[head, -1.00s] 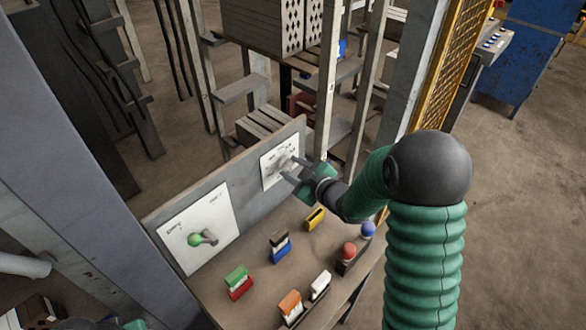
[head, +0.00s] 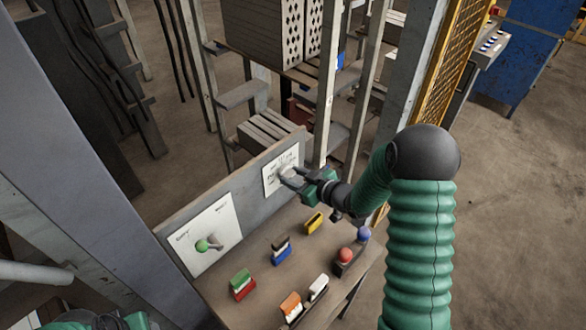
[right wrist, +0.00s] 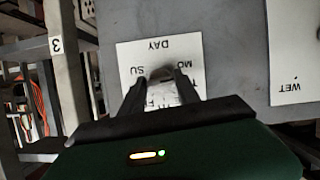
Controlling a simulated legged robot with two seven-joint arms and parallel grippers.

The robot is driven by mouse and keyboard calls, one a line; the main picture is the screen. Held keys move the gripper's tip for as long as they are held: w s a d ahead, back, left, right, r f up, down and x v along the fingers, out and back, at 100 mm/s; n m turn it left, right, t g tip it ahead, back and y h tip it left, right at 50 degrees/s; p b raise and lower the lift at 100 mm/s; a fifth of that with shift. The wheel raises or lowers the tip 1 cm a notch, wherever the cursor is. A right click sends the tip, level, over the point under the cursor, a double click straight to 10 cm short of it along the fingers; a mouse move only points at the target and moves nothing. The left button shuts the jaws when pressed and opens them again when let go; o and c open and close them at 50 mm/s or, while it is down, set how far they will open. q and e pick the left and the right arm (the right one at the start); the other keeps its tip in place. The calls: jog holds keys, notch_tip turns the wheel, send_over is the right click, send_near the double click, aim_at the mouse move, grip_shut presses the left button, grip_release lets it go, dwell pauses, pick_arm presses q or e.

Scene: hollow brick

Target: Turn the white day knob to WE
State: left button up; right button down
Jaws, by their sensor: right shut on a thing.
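The white day knob (right wrist: 161,96) sits on a white dial plate (right wrist: 190,52) fixed to the grey upright panel. My right gripper (right wrist: 160,97) is shut on the knob, one finger on each side. In the head view my right gripper (head: 293,178) reaches the plate (head: 270,182) from the right. In the right wrist view the lettering is upside down: DAY, SU and MO can be read. The fingers cover other labels, and WE cannot be made out. The knob's pointing direction is unclear. Only a green part of my left arm shows at the bottom left; its gripper is not visible.
Metal posts rise behind the panel.

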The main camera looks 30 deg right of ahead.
jog(key=m+p, duration=0.1)
jog(key=p, duration=0.1)
jog(key=m+y+p, duration=0.1)
jog(key=p, duration=0.1)
jog(key=shift+d+r+m+g+y, duration=0.15)
jog(key=shift+r+m+g+y, duration=0.05)
jog(key=shift+m+g+y, duration=0.1)
jog(key=shift+f+m+y+p, duration=0.1)
jog(key=shift+m+y+p, duration=0.3)
jog(key=shift+m+p, duration=0.3)
jog(key=shift+d+f+m+y+p, duration=0.1)
jog(key=shift+f+m+y+p, duration=0.1)
jog(key=shift+m+y+p, duration=0.45)
jog(key=shift+d+f+m+y, duration=0.1)
jog(key=shift+m+y, duration=0.45)
jog(key=shift+m, duration=0.6)
jog(key=c, duration=1.2)
grip_release()
jog(key=o, duration=0.3)
jog(key=shift+w+d, duration=0.1)
